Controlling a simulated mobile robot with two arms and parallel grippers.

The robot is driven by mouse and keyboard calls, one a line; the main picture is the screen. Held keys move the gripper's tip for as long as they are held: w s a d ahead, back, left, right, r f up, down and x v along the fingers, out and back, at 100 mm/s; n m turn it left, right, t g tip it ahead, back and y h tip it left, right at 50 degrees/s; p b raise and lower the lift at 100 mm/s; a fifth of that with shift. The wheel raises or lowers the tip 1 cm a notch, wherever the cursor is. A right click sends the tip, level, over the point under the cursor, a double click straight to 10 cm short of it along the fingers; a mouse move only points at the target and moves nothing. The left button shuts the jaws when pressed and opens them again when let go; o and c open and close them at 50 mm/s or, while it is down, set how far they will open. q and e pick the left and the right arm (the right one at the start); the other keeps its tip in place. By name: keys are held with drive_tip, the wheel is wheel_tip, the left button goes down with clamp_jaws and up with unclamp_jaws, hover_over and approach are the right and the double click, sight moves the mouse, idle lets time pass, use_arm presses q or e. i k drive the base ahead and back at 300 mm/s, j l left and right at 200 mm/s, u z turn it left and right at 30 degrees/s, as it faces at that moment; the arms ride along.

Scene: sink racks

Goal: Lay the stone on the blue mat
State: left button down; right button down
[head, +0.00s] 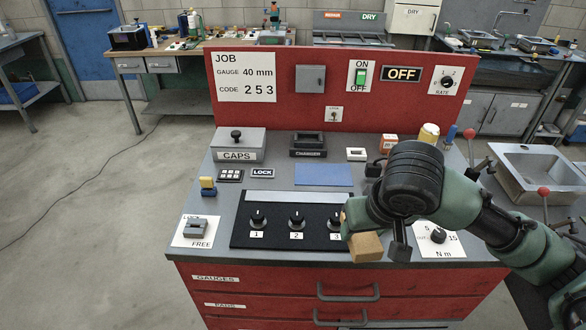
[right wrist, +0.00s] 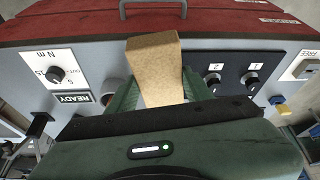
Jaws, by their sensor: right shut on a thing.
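The stone, a tan rectangular block (head: 365,247), is in my right gripper (head: 372,236), held over the front edge of the workbench, right of the knob panel. In the right wrist view the stone (right wrist: 154,62) sits between the two green fingers of the gripper (right wrist: 158,90), which are shut on it, and juts out past them. The blue mat (head: 323,174) lies flat and bare on the bench top, behind the black knob panel. The stone is apart from the mat, in front of it and to the right. My left gripper is not in view.
The black panel with three knobs (head: 297,219) lies between the stone and the bench's left side. A CHARGER box (head: 308,145), a CAPS box (head: 237,145) and a small white block (head: 356,154) stand behind the mat. A red upright panel (head: 300,110) closes the back.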

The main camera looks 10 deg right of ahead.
sight(324, 173)
drive_tip(key=i+j, duration=0.25)
drive_tip(key=j, duration=0.15)
drive_tip(key=i+j+z, duration=0.15)
drive_tip(key=i+j, duration=0.3)
drive_tip(key=i+l+z, duration=0.05)
drive_tip(key=i, duration=0.05)
